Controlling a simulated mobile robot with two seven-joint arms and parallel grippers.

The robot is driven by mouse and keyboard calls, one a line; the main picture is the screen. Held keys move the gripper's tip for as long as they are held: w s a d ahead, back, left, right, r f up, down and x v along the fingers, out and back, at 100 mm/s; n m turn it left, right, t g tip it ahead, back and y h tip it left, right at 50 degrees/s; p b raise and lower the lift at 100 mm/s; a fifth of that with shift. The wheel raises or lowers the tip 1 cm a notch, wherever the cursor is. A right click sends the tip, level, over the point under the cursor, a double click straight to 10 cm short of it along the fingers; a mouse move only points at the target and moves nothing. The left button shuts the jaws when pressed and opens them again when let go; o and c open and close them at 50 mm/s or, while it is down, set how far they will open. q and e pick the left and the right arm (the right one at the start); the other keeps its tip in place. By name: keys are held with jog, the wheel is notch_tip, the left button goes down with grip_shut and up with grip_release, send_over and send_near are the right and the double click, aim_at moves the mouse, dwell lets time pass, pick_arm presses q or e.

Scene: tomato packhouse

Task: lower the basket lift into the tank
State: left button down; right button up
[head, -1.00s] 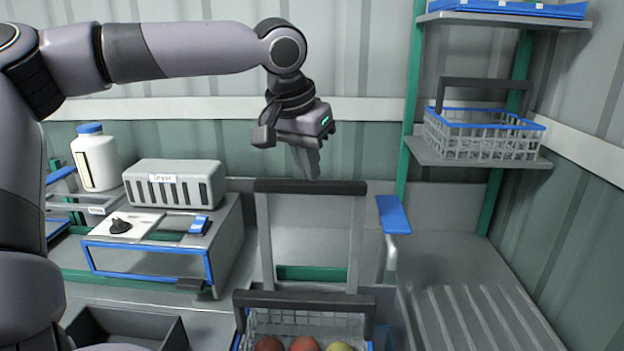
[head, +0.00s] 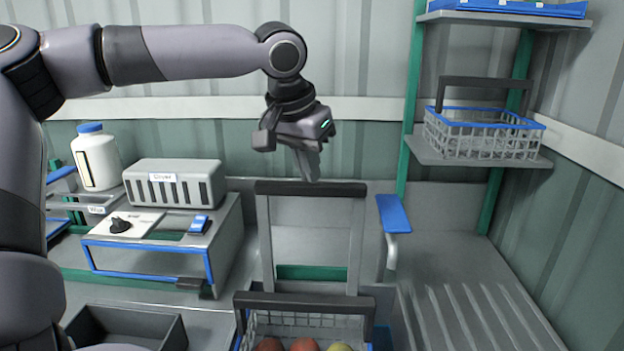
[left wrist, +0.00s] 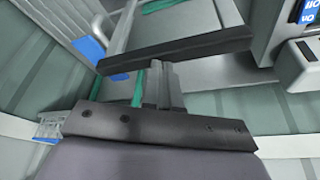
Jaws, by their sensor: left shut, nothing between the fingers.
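The basket lift is a grey upright frame with a dark crossbar (head: 311,188) on top. A wire basket with a dark handle (head: 304,302) sits low at its front, with red and yellowish tomatoes (head: 305,345) in it. The basket's lower part is cut off by the frame's bottom edge. My left gripper (head: 312,178) points down with its fingers shut and empty, right at the crossbar. In the left wrist view its fingers (left wrist: 163,88) end close by the crossbar (left wrist: 175,50). I cannot tell whether they touch it. My right gripper is out of view.
A blue paddle-shaped lever (head: 393,213) stands right of the lift. A ribbed draining surface (head: 485,318) lies at right. A shelf holds an empty wire basket (head: 482,143). At left are a labelled grey box (head: 173,185), a white bottle (head: 96,160) and a dark tray (head: 128,325).

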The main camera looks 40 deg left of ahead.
pick_arm(q)
jog(key=shift+f+b, duration=3.55)
jog(key=shift+f, duration=5.25)
notch_tip(320, 180, up, 16)
jog(key=p, duration=0.7)
jog(key=shift+r+p, duration=0.2)
jog(key=shift+p, duration=0.15)
jog(key=shift+f, duration=0.1)
